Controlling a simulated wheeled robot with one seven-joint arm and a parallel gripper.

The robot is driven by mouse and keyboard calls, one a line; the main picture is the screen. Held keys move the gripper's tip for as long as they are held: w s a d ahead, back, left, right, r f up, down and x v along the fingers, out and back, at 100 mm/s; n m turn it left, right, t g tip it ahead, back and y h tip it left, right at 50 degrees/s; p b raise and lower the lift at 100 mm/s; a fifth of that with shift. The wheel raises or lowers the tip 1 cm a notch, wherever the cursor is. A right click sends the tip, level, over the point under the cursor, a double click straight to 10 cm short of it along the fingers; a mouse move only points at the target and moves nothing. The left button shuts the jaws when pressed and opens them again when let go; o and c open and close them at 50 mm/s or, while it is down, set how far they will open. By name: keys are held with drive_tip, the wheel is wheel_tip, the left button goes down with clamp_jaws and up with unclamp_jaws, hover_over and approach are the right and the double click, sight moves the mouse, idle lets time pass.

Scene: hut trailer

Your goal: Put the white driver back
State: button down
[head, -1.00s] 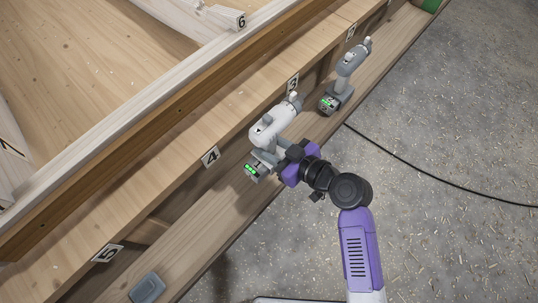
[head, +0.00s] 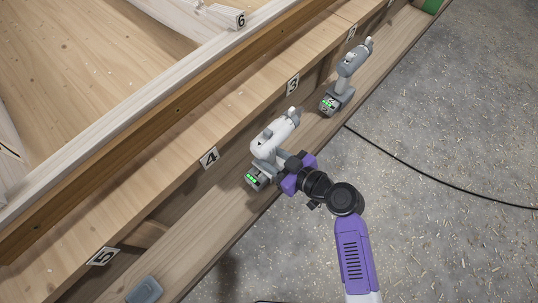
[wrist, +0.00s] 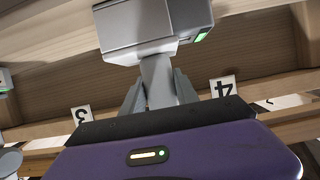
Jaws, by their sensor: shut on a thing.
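The white driver (head: 274,138) is in the middle of the head view, between the number 4 and number 3 plates, with its grey battery and green lights (head: 257,178) at the lower end. My gripper (head: 285,170) is shut on its grey handle from the floor side. In the wrist view the handle (wrist: 158,78) stands between my two grey fingers (wrist: 158,98), with the battery (wrist: 140,28) at the top of the picture. The driver is over the lower board (head: 215,215). I cannot tell whether its battery touches the board.
A grey driver (head: 350,64) stands on the lower board to the upper right. Number plates 4 (head: 209,158), 3 (head: 293,84) and 5 (head: 103,256) mark the upper board's edge. A grey block (head: 145,290) lies lower left. A black cable (head: 430,175) crosses the chip-strewn floor.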

drive_tip(key=c, duration=0.9)
unclamp_jaws()
drive_tip(key=shift+f, duration=0.1)
drive_tip(key=shift+r, duration=0.2)
drive_tip(key=p+v, duration=0.1)
drive_tip(key=v, duration=1.1)
